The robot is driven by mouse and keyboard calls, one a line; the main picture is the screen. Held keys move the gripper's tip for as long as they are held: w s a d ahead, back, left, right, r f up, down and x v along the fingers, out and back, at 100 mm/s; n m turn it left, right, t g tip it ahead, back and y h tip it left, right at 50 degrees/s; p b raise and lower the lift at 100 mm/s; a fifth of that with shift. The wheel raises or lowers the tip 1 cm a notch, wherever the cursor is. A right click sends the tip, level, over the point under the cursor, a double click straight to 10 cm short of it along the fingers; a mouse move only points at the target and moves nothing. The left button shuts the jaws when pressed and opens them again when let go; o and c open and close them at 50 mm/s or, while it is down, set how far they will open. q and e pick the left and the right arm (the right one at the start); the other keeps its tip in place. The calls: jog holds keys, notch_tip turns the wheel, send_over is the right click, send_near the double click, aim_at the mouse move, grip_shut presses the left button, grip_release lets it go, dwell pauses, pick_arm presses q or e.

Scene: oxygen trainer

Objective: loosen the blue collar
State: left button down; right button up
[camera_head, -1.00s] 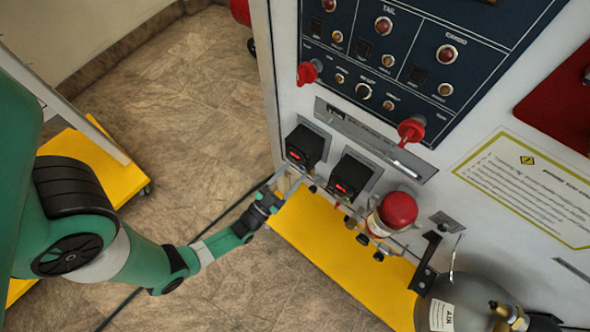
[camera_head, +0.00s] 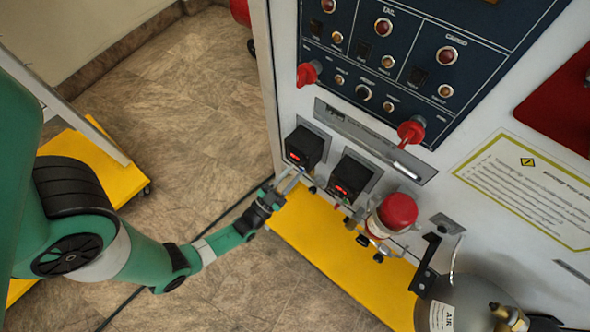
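My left gripper (camera_head: 292,180) reaches in from the left to the lower edge of the panel, just below the left black box with a red display (camera_head: 304,147). Its two pale fingers show apart, with a gap between them. Small fittings (camera_head: 313,188) sit close to the right of the fingertips, under the boxes. They are too small to tell whether one of them is the blue collar or whether the fingers touch any. My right gripper is not in view.
A second black box (camera_head: 351,176) and a red-topped cylinder (camera_head: 396,211) are right of the gripper. A grey air tank (camera_head: 462,303) stands at the lower right. A yellow base (camera_head: 340,255) lies below the panel.

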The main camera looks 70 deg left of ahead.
pick_arm(q)
jog(key=shift+d+n, duration=0.1)
jog(key=shift+n, duration=0.3)
jog(key=shift+w+d+n+g+y, duration=0.1)
jog(key=shift+n+g+y, duration=0.55)
jog(key=shift+n, duration=0.9)
jog(key=shift+w+d+n+g+y, duration=0.1)
jog(key=shift+n+g+y, duration=0.5)
jog(key=shift+n, duration=1)
jog(key=shift+n+g+y, duration=0.35)
jog(key=shift+n+y, duration=0.6)
jog(key=shift+n, duration=0.6)
jog(key=c, duration=0.7)
grip_release()
